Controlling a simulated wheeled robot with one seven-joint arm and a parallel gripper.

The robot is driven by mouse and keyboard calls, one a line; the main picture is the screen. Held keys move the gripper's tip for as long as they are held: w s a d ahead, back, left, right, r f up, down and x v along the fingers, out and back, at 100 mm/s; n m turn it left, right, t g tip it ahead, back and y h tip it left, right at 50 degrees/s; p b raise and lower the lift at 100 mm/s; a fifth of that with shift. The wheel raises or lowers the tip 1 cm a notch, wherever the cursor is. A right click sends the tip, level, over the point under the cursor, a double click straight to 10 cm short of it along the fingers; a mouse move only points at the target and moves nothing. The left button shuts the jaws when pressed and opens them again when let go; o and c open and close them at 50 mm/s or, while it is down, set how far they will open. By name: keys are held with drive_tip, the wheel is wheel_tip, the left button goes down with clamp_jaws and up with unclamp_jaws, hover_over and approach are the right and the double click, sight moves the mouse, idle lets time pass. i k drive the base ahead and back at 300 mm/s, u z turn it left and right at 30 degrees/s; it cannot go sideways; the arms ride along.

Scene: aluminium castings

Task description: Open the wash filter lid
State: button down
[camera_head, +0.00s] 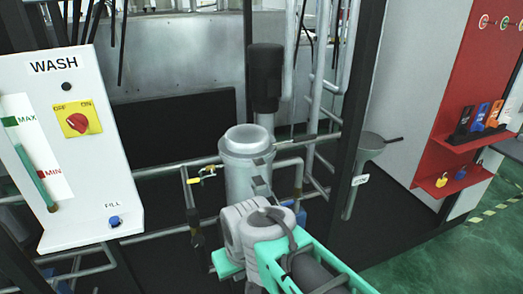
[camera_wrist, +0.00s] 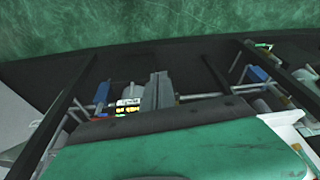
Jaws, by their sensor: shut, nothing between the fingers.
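The wash filter (camera_head: 238,180) is an upright silver-grey canister in the middle of the head view. Its round metal lid (camera_head: 246,138) sits level on top and looks closed. My gripper (camera_head: 261,172) is shut and empty, in front of the canister's right side and below the lid. It overlaps the canister in the picture; I cannot tell whether it touches. My arm hides the canister's lower part. In the wrist view a large green surface fills the lower part, and I cannot make out the lid there.
The white WASH panel (camera_head: 65,150) with a red switch (camera_head: 77,123) stands at the left. Pipes and a yellow-handled valve (camera_head: 205,175) lie left of the canister. A dark cylinder (camera_head: 265,75) rises behind it. A grey funnel (camera_head: 368,150) and a dark post (camera_head: 358,120) stand right.

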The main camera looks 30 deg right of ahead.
sight(246, 142)
drive_tip(key=u, duration=3)
drive_tip(key=k, duration=0.8)
drive_tip(key=z, duration=1.8)
drive_tip(key=i, duration=0.5)
drive_tip(key=u, duration=0.05)
